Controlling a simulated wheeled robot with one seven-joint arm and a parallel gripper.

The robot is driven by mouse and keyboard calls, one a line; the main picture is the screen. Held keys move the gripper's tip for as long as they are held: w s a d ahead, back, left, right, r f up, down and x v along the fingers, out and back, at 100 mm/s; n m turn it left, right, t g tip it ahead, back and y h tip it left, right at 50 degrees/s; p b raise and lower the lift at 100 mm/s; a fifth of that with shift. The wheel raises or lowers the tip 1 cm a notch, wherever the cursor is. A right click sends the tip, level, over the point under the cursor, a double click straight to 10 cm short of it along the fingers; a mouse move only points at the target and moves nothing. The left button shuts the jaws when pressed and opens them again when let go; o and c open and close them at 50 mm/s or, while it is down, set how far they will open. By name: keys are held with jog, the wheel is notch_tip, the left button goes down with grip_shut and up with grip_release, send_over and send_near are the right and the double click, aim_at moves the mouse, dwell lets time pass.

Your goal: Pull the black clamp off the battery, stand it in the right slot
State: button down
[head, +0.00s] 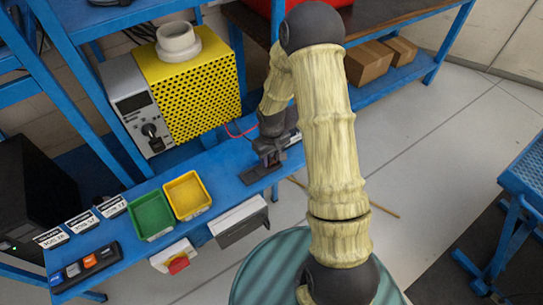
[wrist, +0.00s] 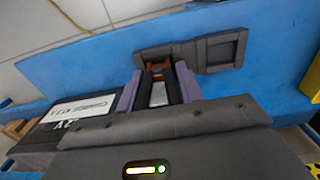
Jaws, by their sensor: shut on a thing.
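My gripper (wrist: 159,82) is shut on the black clamp (wrist: 175,88), whose dark arms and copper-coloured jaws show between the fingers in the wrist view. The clamp's jaws point at the dark two-slot holder (wrist: 208,67) on the blue bench, over its left part in that view. I cannot tell whether they are inside that slot. The holder's other slot (wrist: 224,49) is empty. In the head view my gripper (head: 268,150) is low over the right end of the holder (head: 252,176). The battery (wrist: 62,127), dark with a white label, is left in the wrist view.
A yellow perforated tester (head: 190,85) stands behind the holder. Green (head: 152,216) and yellow (head: 187,195) bins, labels and a switch strip (head: 84,268) lie left on the bench (head: 222,190). A red wire (head: 240,133) runs near my gripper. A grey box (head: 240,222) hangs at the front edge.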

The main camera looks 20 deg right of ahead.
jog(key=shift+f, duration=0.3)
jog(key=c, duration=0.8)
grip_release()
jog(key=shift+c, duration=0.2)
jog(key=shift+r, duration=0.15)
notch_tip(320, 180, up, 17)
jog(key=shift+r, duration=0.1)
